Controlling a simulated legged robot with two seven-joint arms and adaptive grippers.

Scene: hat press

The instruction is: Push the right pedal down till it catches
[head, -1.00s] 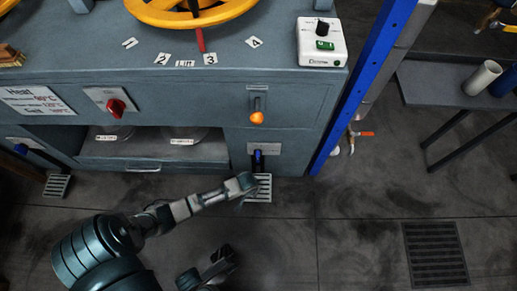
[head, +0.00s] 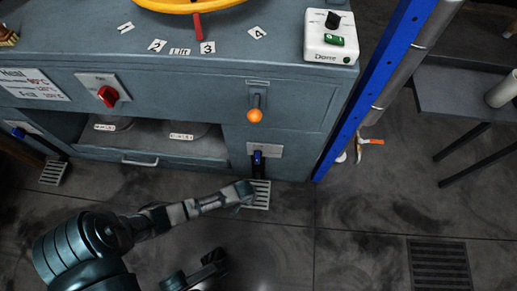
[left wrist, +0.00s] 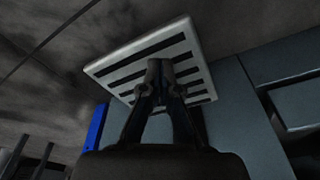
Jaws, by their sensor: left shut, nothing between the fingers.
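The right pedal (head: 261,196) is a pale slatted plate at the foot of the grey press, under a blue-and-black lever (head: 258,161). My left gripper (head: 247,188) is at the left part of this pedal in the head view and hides some of it. In the left wrist view the pedal (left wrist: 186,48) fills the upper middle, and the gripper's dark fingers (left wrist: 160,70) are together with nothing between them. Their tips overlap the slats; I cannot tell whether they touch or how far the pedal is pressed.
A second slatted pedal (head: 53,173) is at the press's left foot. A blue post (head: 362,85) stands just right of the press. An orange-knobbed lever (head: 255,115) is above the right pedal. The floor (head: 350,220) to the right is clear around a drain grate (head: 440,265).

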